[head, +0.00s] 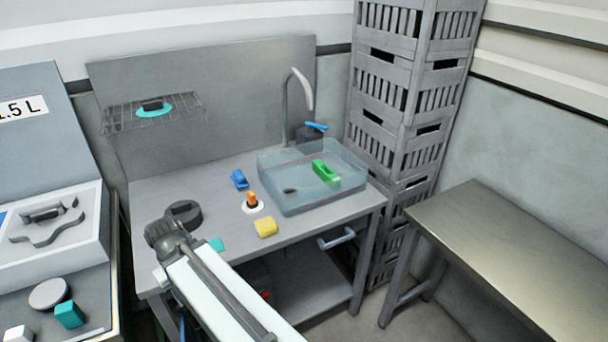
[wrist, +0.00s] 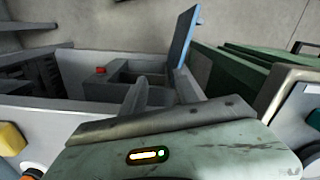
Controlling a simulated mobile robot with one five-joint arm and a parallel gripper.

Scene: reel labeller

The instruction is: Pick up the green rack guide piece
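The green rack guide piece (head: 325,173) is a small bright green block with a raised part. In the head view it lies inside the translucent bluish sink basin, toward its right side. It does not show in the wrist view. My arm reaches in from the bottom of the head view and ends over the front left of the bench, well left of the green piece. In the wrist view my gripper (wrist: 161,98) shows two grey fingers apart, with nothing visible between them.
The metal bench (head: 155,195) also carries a blue piece (head: 239,179), an orange piece on a white disc (head: 252,202), a yellow block (head: 266,227) and a dark ring (head: 183,214). A tap (head: 289,105) stands behind the basin. Stacked grey crates (head: 398,95) rise close behind its right side.

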